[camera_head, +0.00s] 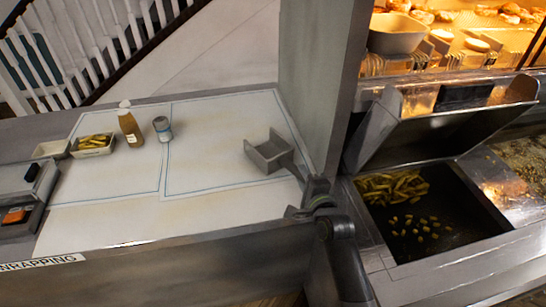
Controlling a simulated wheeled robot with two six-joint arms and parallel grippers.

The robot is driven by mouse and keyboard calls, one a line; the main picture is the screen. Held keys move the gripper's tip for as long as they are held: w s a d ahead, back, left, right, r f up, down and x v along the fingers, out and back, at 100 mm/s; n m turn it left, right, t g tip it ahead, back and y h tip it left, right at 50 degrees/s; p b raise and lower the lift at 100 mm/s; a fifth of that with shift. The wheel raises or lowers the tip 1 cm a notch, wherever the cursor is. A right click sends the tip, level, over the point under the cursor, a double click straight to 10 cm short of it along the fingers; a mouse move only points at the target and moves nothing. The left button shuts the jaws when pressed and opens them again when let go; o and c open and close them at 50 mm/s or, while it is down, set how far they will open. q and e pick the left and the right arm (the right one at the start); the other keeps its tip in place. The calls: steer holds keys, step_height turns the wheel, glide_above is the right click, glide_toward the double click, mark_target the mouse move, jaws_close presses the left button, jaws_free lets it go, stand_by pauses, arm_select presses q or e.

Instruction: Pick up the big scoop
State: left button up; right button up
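The big scoop (268,156) is a grey metal scoop with a square, open pan. It appears to rest on the white paper of the counter, near the grey pillar. Its handle (292,170) runs down and right toward my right gripper (306,199). The gripper is at the counter's front right, and its two dark fingers look spread apart. The handle's end comes close to the upper finger; I cannot tell whether they touch. The end of the handle is partly hidden there. My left gripper is not in view.
A sauce bottle (130,127), a can (163,129) and a tray of chips (93,145) stand at the back left. The grey pillar (322,80) rises right of the scoop. A chip bin (438,215) lies beyond it. The counter's middle is clear.

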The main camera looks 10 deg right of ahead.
jaws_close()
step_height(320, 180, up, 10)
steer(key=shift+r, duration=0.1)
stand_by(0.5)
